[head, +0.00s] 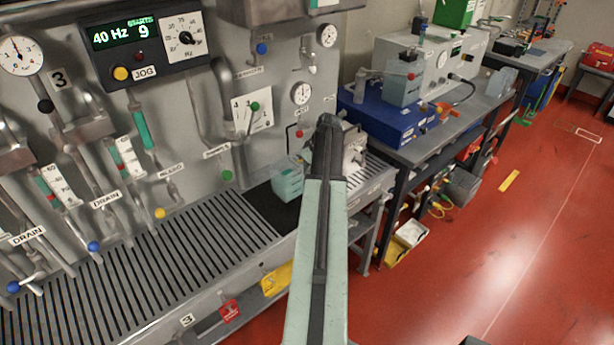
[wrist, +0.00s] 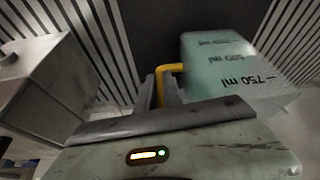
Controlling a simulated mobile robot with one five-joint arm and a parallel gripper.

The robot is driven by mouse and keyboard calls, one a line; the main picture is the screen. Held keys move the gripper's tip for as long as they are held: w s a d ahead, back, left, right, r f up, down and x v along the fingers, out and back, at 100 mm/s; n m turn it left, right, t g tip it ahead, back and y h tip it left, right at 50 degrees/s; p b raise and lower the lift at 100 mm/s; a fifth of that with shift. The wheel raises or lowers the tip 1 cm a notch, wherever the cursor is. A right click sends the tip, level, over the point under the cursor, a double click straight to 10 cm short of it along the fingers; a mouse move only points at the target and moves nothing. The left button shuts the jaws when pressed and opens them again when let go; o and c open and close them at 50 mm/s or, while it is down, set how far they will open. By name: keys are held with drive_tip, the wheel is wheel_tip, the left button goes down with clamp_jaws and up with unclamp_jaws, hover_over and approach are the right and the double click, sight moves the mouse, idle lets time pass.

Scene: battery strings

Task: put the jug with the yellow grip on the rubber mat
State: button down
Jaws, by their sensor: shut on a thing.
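The jug is pale green and see-through, with volume marks and a yellow grip (wrist: 170,70); its body (wrist: 228,62) fills the upper right of the wrist view. My gripper (wrist: 162,92) is shut on the yellow grip. In the head view the jug (head: 287,182) shows just left of my arm, which hides its grip and my fingertips. The black rubber mat (head: 283,212) lies on the slatted bench below the jug in the picture. The mat also shows as a dark band in the wrist view (wrist: 150,28). I cannot tell whether the jug touches it.
A grey metal box (head: 354,150) stands right of my arm; a box also shows at the left of the wrist view (wrist: 38,88). The panel with pipes and valves rises behind the bench. The slatted bench (head: 150,270) is clear to the left. A blue case (head: 385,118) is on the right-hand bench.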

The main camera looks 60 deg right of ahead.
drive_tip(key=f+b, duration=0.4)
drive_tip(key=shift+w+d, duration=0.2)
drive_tip(key=shift+d, duration=0.1)
drive_tip(key=c, duration=1.5)
unclamp_jaws()
drive_tip(key=shift+r, duration=0.1)
drive_tip(key=p+v, duration=1.1)
drive_tip(key=v, duration=0.1)
drive_tip(key=shift+r, duration=0.2)
